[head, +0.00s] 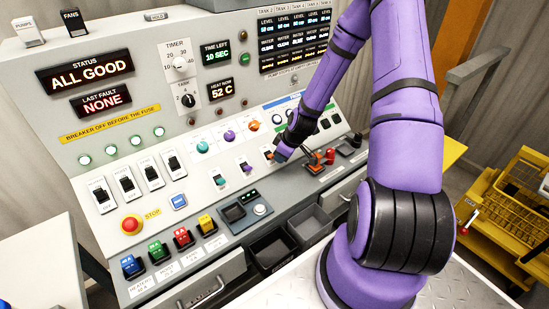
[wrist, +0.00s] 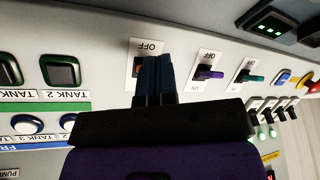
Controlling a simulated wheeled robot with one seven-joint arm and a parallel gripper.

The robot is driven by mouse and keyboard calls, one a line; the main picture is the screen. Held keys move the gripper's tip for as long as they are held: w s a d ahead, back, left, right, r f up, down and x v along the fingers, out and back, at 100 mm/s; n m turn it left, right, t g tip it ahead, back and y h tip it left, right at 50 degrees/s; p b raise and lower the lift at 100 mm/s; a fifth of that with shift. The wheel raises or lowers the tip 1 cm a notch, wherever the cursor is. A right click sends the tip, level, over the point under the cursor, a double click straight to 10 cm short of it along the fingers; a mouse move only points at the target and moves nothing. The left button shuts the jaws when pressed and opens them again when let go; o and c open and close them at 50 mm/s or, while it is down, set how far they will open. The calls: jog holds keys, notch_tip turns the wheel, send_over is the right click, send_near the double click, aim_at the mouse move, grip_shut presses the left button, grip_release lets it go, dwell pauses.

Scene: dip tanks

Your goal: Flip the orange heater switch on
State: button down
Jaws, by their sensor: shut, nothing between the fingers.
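The orange heater switch (head: 268,154) is on the sloped control panel, last in a row after the teal switch (head: 220,180) and the purple switch (head: 245,167). My gripper (head: 281,157) is shut and empty, right at the orange switch. In the wrist view the shut fingertips (wrist: 152,60) lie over its plate, which carries an upside-down OFF label. Only a small dark reddish part of the orange switch (wrist: 138,67) shows beside the fingers. I cannot tell whether they touch its lever or which way it points. The purple switch (wrist: 208,73) and teal switch (wrist: 248,76) stand clear.
Orange and red levers (head: 315,162) stand just right of my gripper. A red stop button (head: 132,224) and colored plugs are at the lower left. Grey bins (head: 272,250) are below the panel.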

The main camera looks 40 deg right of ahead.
jog(key=shift+f, duration=0.65)
jog(key=shift+w+r, duration=0.4)
jog(key=shift+w, duration=0.45)
jog(key=shift+w+a+r, duration=0.25)
jog(key=shift+w+r, duration=0.1)
jog(key=shift+w, duration=0.25)
dwell(0.5)
jog(key=shift+s+r, duration=0.1)
jog(key=shift+s, duration=0.45)
jog(key=shift+s+d+r, duration=0.1)
jog(key=shift+s+r, duration=0.2)
jog(key=shift+s, duration=0.3)
jog(key=shift+s+d+r, duration=0.1)
jog(key=shift+s+r, duration=0.2)
jog(key=shift+s, duration=0.3)
jog(key=a+v, duration=0.1)
jog(key=v, duration=0.6)
jog(key=shift+r, duration=0.3)
